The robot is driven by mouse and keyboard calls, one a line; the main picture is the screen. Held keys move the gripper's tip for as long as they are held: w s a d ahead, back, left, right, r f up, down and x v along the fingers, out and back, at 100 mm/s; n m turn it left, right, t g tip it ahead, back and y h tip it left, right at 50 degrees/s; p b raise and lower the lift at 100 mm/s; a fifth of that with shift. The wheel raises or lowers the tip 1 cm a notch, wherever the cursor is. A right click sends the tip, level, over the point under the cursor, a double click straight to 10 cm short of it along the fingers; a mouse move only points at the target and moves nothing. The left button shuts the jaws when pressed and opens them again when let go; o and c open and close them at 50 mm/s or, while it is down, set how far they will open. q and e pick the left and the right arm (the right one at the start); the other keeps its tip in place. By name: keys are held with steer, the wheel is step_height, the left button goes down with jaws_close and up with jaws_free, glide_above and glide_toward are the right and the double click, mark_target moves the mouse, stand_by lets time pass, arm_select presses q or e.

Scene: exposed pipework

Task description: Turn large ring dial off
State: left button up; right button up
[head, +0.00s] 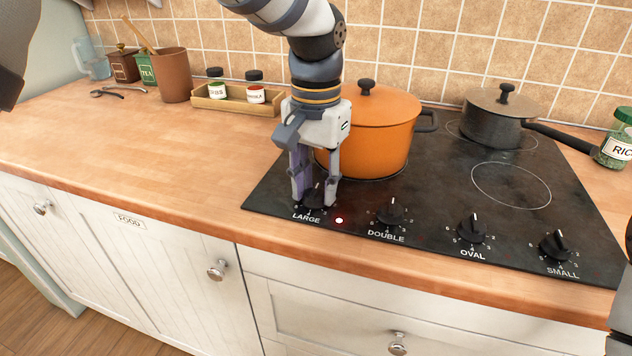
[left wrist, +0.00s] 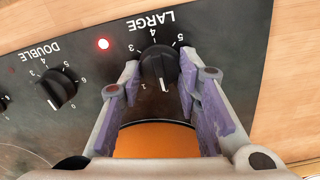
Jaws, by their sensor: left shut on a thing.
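The large ring dial (head: 315,199) is a black knob above the "LARGE" label at the stove's front left. It also shows in the left wrist view (left wrist: 157,66), with its white mark towards the orange pot, near the 1. A red light (head: 339,220) glows to the right of the label. My left gripper (head: 315,199) points down, its fingers on either side of the knob and shut on it. The fingers hide part of the knob in the head view. My right gripper is not seen.
An orange pot (head: 368,130) stands just behind the dial, close to my gripper. The double (head: 391,209), oval (head: 471,228) and small (head: 554,245) dials sit to the right. A dark saucepan (head: 497,118) stands at the back. The left counter is mostly clear.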

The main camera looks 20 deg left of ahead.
mark_target(316, 188)
arm_select(q)
steer(key=o, duration=1.1)
steer(key=shift+o, duration=0.2)
step_height(316, 188, up, 12)
